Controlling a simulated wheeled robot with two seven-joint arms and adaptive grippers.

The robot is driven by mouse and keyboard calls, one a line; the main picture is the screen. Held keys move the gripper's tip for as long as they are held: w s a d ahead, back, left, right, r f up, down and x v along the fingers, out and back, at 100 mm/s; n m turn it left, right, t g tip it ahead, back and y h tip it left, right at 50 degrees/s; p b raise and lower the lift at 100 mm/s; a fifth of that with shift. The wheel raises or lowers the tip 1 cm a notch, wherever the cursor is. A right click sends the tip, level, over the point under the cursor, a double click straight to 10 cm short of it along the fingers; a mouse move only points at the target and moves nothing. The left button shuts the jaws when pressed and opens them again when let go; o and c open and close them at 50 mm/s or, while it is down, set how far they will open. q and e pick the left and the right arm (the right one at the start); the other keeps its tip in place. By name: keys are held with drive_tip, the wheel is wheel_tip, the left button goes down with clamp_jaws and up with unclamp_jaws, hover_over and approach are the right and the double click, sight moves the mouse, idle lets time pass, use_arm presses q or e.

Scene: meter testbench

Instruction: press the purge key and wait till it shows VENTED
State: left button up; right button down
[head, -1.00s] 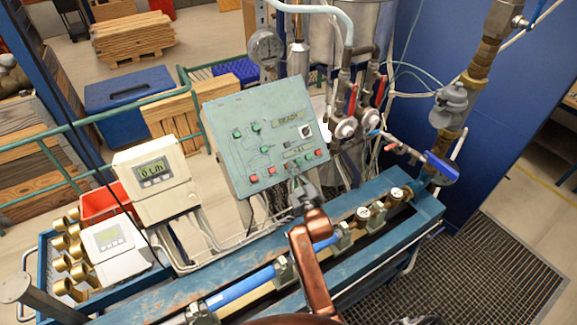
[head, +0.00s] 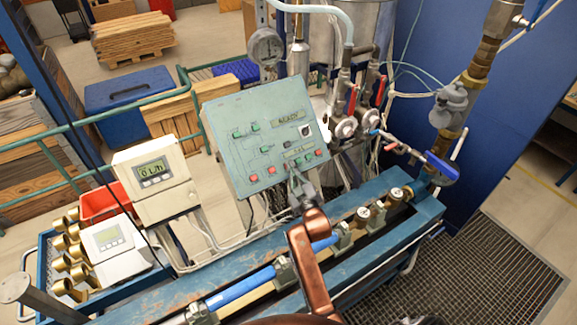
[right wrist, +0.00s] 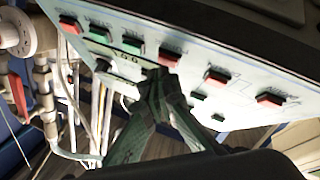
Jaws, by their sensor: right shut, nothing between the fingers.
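The pale green control panel (head: 240,150) stands tilted behind the blue bench. Its upper display (head: 289,117) seems to read READY; a smaller display (head: 298,150) below it is too blurred to read. Red and green keys line its lower part; their labels are unreadable, so I cannot tell which is the purge key. My right gripper (head: 294,172) is shut and empty at the panel's lower edge. In the right wrist view its fingertips (right wrist: 160,82) are close to a red key (right wrist: 170,57); I cannot tell whether they touch. My left gripper is not in view.
A white meter (head: 152,175) with a display stands left of the panel, and a second one (head: 112,245) sits lower. Valves with red handles (head: 351,100) and a gauge (head: 345,127) are right of the panel. The blue bench (head: 190,300) carries a pipe below my arm.

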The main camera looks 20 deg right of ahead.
drive_tip(key=shift+w+f, duration=0.25)
idle(0.4)
idle(0.3)
drive_tip(key=shift+s+r+p, duration=0.55)
drive_tip(key=shift+s+p, duration=0.05)
drive_tip(key=shift+p, duration=0.15)
drive_tip(key=s+r+p, duration=0.2)
drive_tip(key=p, duration=0.1)
drive_tip(key=s+r+p, duration=0.1)
drive_tip(key=shift+s+d+r+p, duration=0.15)
drive_tip(key=shift+s+d+p, duration=0.15)
drive_tip(key=shift+s, duration=0.05)
